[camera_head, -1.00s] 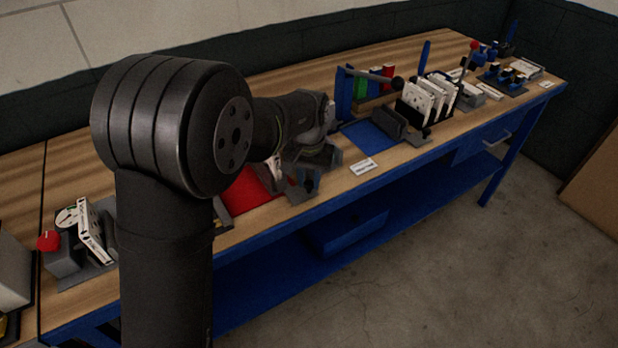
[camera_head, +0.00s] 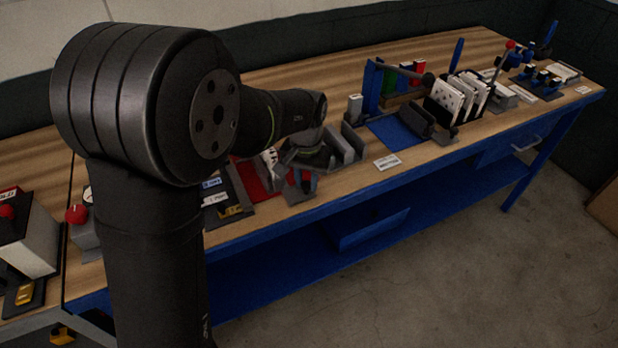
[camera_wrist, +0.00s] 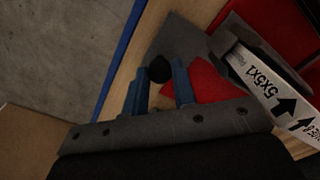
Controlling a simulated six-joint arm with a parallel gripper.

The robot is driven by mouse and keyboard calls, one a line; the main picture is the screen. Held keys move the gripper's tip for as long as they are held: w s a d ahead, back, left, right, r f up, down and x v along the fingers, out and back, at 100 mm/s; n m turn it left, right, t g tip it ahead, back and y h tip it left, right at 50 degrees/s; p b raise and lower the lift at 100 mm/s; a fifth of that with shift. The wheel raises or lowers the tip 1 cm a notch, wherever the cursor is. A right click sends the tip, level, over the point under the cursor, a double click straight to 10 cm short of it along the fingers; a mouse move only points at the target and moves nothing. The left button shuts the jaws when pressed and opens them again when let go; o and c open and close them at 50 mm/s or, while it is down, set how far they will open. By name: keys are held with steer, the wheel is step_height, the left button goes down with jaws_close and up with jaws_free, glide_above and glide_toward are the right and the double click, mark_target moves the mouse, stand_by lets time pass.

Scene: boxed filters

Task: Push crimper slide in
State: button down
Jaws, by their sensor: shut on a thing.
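My gripper (camera_wrist: 160,90) has two blue fingers on either side of a black round knob (camera_wrist: 160,69) and is shut on it. The knob stands over a grey plate (camera_wrist: 185,40) and beside a red surface (camera_wrist: 206,80). I take the knob to be the crimper slide's handle; the rest of the slide is hidden. A white boxed filter (camera_wrist: 272,85) marked with arrows and "5X5X1" stands beside the gripper in a grey holder.
Grey upright plates (camera_head: 350,142) stand just right of my gripper. A blue mat (camera_head: 392,132) and a rack of white filters (camera_head: 450,98) lie further right. A red mat (camera_head: 250,178) and a dark tray (camera_head: 228,200) are on the left. The floor in front is clear.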

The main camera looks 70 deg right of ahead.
steer(key=c, duration=1.2)
jaws_free()
steer(key=shift+o, duration=0.2)
step_height(320, 180, up, 18)
steer(key=shift+f, duration=0.25)
